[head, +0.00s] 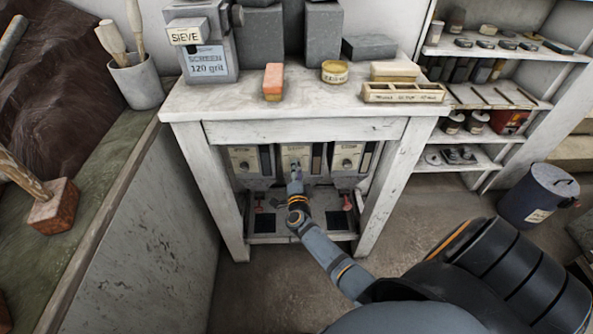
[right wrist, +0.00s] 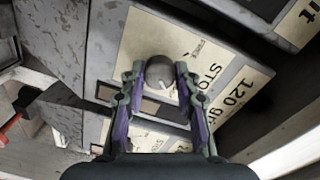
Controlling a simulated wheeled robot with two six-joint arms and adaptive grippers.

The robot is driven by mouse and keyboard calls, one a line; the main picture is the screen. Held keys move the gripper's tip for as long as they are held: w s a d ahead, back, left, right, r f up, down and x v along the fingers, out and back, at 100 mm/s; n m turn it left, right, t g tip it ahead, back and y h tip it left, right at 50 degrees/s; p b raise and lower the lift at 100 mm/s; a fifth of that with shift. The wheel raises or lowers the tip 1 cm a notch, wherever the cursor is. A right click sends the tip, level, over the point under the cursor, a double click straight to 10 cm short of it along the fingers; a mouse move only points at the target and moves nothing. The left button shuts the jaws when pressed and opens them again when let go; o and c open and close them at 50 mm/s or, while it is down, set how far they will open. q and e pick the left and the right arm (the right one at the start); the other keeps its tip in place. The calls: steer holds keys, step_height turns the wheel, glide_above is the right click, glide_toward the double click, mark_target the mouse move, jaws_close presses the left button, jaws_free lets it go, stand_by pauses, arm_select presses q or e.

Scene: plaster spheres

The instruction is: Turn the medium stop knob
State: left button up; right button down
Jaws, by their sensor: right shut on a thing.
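Three pale dispenser units stand in a row under the white table. My right arm reaches to the middle unit (head: 296,151), and my right gripper (head: 294,174) is at its front panel, hiding its knob in the head view. In the right wrist view, a round grey knob (right wrist: 160,70) sits on a cream label reading "STOP" and "120 grit". My right gripper (right wrist: 158,78) is shut on this knob, one finger on each side. The left unit's knob (head: 243,166) and the right unit's knob (head: 347,164) are untouched. My left gripper is not in view.
The white table (head: 225,101) has legs on both sides of the units. On it are a sieve box (head: 212,42), an orange block (head: 273,81) and a wooden tray (head: 403,96). A shelf (head: 490,50) and a dark bucket (head: 537,193) stand at right.

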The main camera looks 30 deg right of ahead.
steer(key=shift+m, duration=0.3)
stand_by(0.4)
steer(key=c, duration=1)
jaws_free()
steer(key=v, duration=1.2)
steer(key=shift+d+r, duration=0.1)
